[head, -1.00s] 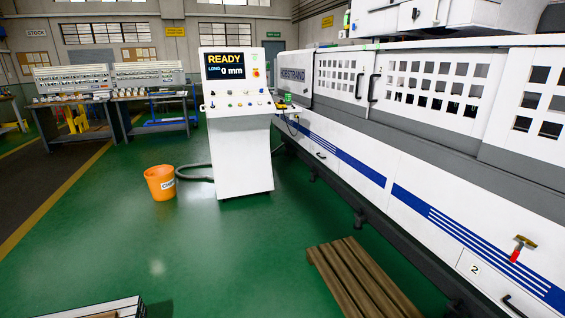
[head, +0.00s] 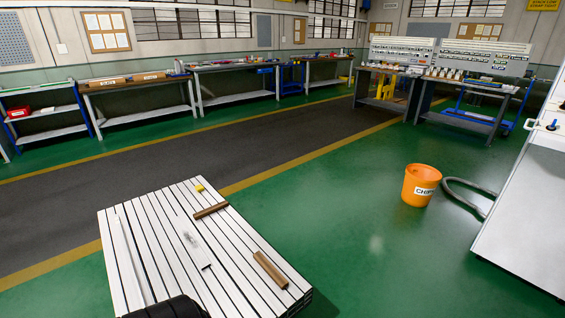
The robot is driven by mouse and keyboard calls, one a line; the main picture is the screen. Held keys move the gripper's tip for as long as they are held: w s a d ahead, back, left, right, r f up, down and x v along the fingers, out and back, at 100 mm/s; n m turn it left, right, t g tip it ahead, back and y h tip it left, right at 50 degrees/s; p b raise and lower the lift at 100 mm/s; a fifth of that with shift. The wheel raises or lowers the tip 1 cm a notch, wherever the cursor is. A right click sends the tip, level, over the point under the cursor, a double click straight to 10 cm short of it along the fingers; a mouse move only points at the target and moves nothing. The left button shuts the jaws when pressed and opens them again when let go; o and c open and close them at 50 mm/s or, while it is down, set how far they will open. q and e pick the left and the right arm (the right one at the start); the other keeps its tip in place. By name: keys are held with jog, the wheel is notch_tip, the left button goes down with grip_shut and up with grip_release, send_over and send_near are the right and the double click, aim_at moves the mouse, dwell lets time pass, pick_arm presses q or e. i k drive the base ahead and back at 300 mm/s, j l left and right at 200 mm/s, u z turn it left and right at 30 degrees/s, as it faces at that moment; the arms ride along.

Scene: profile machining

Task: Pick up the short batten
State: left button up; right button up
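Two brown wooden pieces lie on the white slatted table top at the lower left. One is a thin dark-brown bar (head: 210,210) lying across the slats near the far end. The other is a thicker, lighter-brown bar (head: 270,270) near the right edge, running roughly along the slats. I cannot tell for sure which is the short batten. A dark rounded shape at the bottom edge covers the near end of the table top; it may be part of my arm. Neither gripper's fingers can be seen.
The white slatted table top (head: 152,212) also carries a small yellow block (head: 199,188) and a long white strip (head: 125,260). An orange bin (head: 421,186) stands on the green floor to the right, by the white console (head: 530,215). Workbenches line the far wall.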

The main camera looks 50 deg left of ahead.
aim_at(274, 273)
jog(key=i+u, duration=0.15)
jog(key=i, duration=0.35)
jog(key=i+u, duration=0.15)
jog(key=i, duration=0.35)
jog(key=i+l+u, duration=0.2)
jog(key=i, duration=0.25)
